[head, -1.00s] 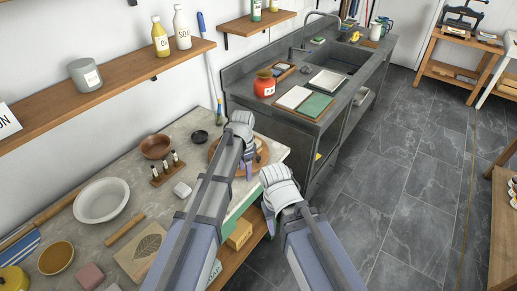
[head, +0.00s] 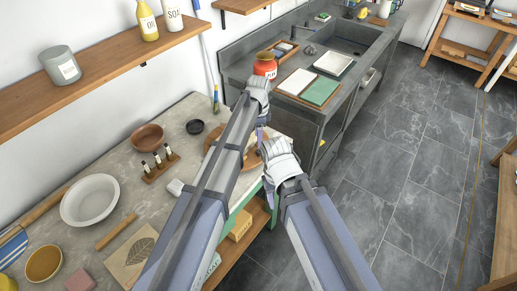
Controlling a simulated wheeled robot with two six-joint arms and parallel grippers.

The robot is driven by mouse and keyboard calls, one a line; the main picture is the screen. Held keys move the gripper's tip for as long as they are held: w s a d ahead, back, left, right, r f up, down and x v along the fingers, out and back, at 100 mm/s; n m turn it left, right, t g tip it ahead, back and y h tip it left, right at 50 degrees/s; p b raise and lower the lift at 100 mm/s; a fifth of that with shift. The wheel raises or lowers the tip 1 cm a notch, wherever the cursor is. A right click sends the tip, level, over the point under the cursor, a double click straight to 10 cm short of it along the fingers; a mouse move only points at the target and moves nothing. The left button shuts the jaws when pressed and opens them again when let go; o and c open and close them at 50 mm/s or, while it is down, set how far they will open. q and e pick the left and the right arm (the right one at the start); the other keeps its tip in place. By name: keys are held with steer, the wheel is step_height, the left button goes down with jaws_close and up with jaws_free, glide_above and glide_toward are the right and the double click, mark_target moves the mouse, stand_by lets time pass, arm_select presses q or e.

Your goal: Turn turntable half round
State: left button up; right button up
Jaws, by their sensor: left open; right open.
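The turntable, a round wooden disc (head: 211,139), lies on the grey worktop near its far right end. My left arm crosses in front of it, so only its left edge and a part on the right show. My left gripper (head: 258,88) is beyond the disc, over the gap toward the sink unit, and is open; its fingers are hardly seen. My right gripper (head: 281,156) is open at the right side of the disc, near the worktop's edge. I cannot tell whether either gripper touches the disc.
A red jar (head: 265,66) stands on the sink unit. The floor at right is free.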

mark_target(259, 150)
arm_select(q)
step_height(259, 150, down, 7)
steer(key=b, duration=0.6)
jaws_close()
stand_by(1.3)
